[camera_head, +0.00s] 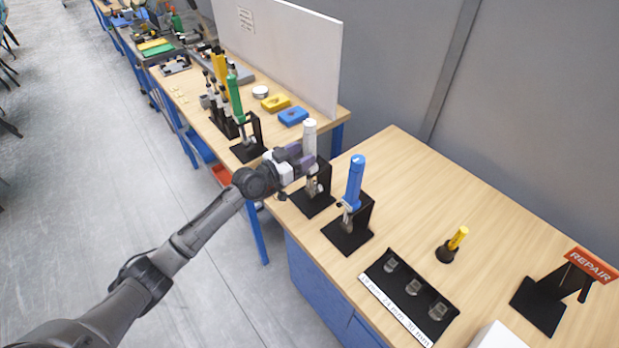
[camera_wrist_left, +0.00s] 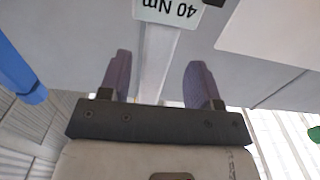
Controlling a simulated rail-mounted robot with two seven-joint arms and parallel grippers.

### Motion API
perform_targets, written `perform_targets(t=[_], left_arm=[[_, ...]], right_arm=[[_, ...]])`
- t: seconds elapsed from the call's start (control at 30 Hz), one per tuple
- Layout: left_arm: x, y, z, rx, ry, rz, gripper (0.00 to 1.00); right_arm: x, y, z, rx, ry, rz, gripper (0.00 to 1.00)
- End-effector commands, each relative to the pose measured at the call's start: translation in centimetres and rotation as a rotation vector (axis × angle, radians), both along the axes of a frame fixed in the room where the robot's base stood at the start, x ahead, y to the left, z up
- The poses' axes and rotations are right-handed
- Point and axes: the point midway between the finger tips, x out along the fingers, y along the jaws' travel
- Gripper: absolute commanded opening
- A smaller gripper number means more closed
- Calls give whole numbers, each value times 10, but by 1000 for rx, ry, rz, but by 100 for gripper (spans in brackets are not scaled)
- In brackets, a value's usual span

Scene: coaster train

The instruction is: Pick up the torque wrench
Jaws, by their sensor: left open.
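A torque wrench with a white handle (camera_head: 310,132) stands upright in a black stand (camera_head: 313,202) near the left end of the near wooden bench. My left gripper (camera_head: 309,164) is at this wrench, below the top of its handle. In the left wrist view my left gripper (camera_wrist_left: 157,72) is open, with one purple finger on each side of a pale upright shaft (camera_wrist_left: 155,62). A label reading "40 Nm" (camera_wrist_left: 168,10) shows upside down above the shaft. My right gripper is not in view.
A blue-handled wrench (camera_head: 356,182) stands close to the right; green (camera_head: 235,97) and yellow (camera_head: 219,66) ones are on the far bench. A black tray with sockets (camera_head: 413,288), a yellow-handled tool (camera_head: 457,238) and a REPAIR sign (camera_head: 592,265) are on the near bench.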

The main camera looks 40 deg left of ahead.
Motion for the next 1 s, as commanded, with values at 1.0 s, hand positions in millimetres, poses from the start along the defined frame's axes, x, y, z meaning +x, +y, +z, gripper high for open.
perform_targets(t=[1.0], left_arm=[[43, -14, -1, 0, -1, 0, 27]], right_arm=[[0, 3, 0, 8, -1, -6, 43]])
